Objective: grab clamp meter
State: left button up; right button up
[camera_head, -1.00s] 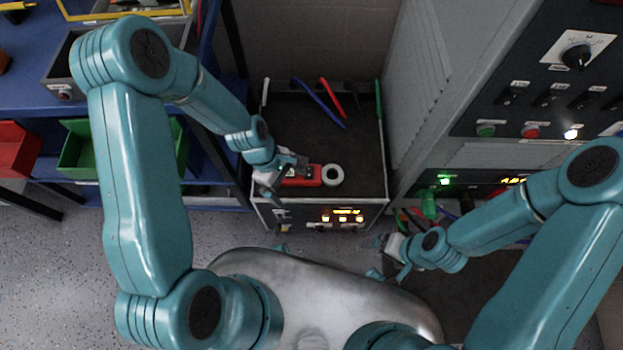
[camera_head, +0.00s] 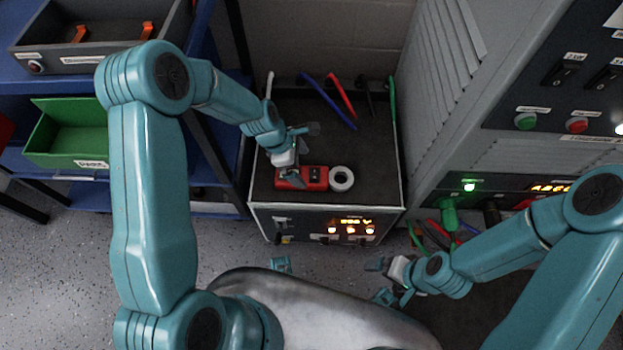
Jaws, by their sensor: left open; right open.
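The clamp meter (camera_head: 314,177) has a red and dark body and lies flat on the dark top of the transformer box (camera_head: 262,181). A pale ring (camera_head: 341,179) sits at its right end; I cannot tell if it is joined to the body. My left gripper (camera_head: 302,156) is open and empty above the left part of the red body, with one finger in front of it and hiding some of it. I cannot tell if it touches. My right gripper (camera_head: 379,281) is open and empty, low in front of the box.
Blue, red, black and green cables (camera_head: 328,103) lie at the back of the box top. A grey cabinet with switches (camera_head: 565,75) stands close on the right. A blue shelf with a green bin (camera_head: 70,137) and a grey drawer (camera_head: 97,60) is on the left.

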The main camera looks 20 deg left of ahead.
aim_at(310, 175)
pick_arm(q)
jog(key=b+x, duration=0.2)
jog(key=x, duration=0.4)
jog(key=shift+d, duration=0.2)
jog(key=shift+s+r, duration=0.1)
jog(key=shift+c, duration=0.9)
jog(key=c, duration=1)
jog(key=shift+c, duration=0.2)
